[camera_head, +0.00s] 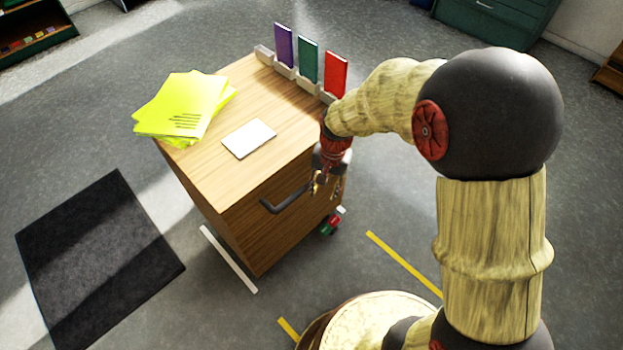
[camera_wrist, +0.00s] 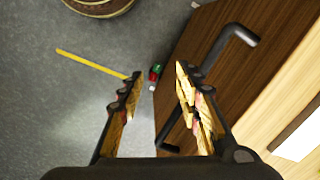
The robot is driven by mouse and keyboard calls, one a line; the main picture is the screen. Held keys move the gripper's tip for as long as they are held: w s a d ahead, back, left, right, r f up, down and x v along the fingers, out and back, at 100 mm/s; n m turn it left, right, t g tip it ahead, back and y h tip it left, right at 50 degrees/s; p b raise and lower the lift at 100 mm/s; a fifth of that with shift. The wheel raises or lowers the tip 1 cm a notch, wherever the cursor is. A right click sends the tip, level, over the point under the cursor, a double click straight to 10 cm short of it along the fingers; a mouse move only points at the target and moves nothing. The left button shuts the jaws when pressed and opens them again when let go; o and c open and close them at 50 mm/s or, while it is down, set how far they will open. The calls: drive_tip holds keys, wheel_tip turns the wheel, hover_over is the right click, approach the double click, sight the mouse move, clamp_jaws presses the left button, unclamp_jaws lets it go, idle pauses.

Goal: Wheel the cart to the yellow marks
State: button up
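The cart (camera_head: 262,215) is a wooden box on wheels with a dark bar handle (camera_head: 285,199) on its near side. In the wrist view, the handle (camera_wrist: 237,32) runs diagonally down the cart's dark wooden face (camera_wrist: 275,30), partly hidden behind my right finger. My gripper (camera_head: 325,184) is beside the handle's right end in the head view. In the wrist view my gripper (camera_wrist: 158,72) is open, and nothing is held between its fingers. One yellow mark (camera_head: 403,263) lies on the floor right of the cart; another (camera_head: 288,328) shows partly beside my base.
Yellow papers (camera_head: 183,105), a white card (camera_head: 249,138) and purple, green (camera_head: 308,62) and red panels stand or lie on the cart top. A small red, green and white item (camera_head: 333,221) is low by the cart. A black mat (camera_head: 98,258) and white strip (camera_head: 228,259) lie left.

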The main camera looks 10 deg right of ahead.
drive_tip(key=w+a+f+m+t, duration=0.1)
drive_tip(key=w+a+m+t, duration=0.1)
drive_tip(key=w+m, duration=0.45)
drive_tip(key=shift+n, duration=0.45)
drive_tip(key=shift+w+a+f+b, duration=0.1)
drive_tip(key=shift+w+f+b, duration=0.4)
drive_tip(key=shift+f, duration=0.8)
drive_tip(key=shift+w+a+f+b, duration=0.1)
drive_tip(key=shift+w+f+b, duration=0.35)
drive_tip(key=shift+f, duration=0.85)
drive_tip(key=shift+w+f+b, duration=0.5)
drive_tip(key=shift+f, duration=0.8)
clamp_jaws()
